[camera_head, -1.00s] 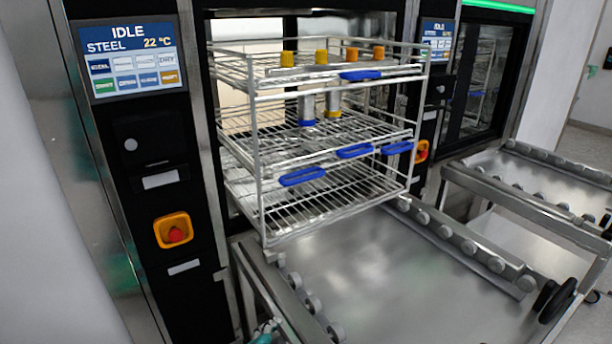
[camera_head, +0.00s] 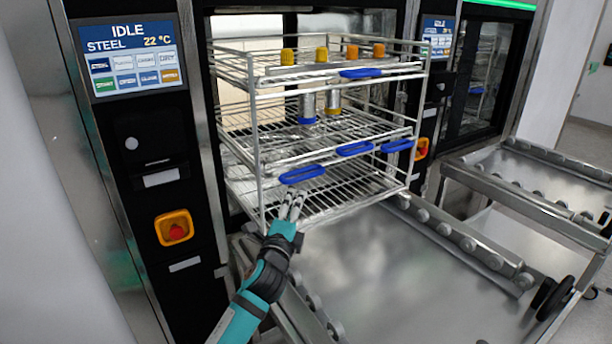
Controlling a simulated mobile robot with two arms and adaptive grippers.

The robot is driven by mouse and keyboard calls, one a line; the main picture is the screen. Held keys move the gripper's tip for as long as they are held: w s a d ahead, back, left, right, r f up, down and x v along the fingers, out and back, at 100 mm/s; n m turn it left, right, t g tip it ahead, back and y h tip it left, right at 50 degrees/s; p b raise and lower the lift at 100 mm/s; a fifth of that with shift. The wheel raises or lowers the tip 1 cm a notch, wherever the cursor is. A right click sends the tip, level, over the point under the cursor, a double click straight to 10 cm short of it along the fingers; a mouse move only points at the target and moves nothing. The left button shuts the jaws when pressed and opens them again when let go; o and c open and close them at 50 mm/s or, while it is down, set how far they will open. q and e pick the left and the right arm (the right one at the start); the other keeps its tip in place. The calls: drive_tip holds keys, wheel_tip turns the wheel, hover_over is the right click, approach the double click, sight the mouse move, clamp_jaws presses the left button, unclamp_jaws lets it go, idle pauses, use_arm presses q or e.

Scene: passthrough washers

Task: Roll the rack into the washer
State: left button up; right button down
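The wire rack (camera_head: 257,150) has several tiers with blue handles, and holds yellow- and orange-capped items on top. It stands upright in the opening of the middle washer (camera_head: 205,130), partly inside, with its front end over the loading table (camera_head: 400,275). My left gripper (camera_head: 293,197) is at the rack's lower front, just below a blue handle (camera_head: 302,174). Its fingers point up toward the rack and look close together. I cannot tell whether they touch the rack or are fully shut. My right gripper is not in view.
The table has roller rails (camera_head: 465,243) along both sides. Left of the opening is a panel reading IDLE (camera_head: 128,60) and a red emergency button (camera_head: 175,230). A second washer (camera_head: 480,80) and second roller table (camera_head: 550,180) stand at the right.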

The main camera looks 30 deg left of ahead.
sight(306, 177)
use_arm(q)
drive_tip(key=x, duration=1.2)
drive_tip(key=shift+f, duration=0.1)
clamp_jaws()
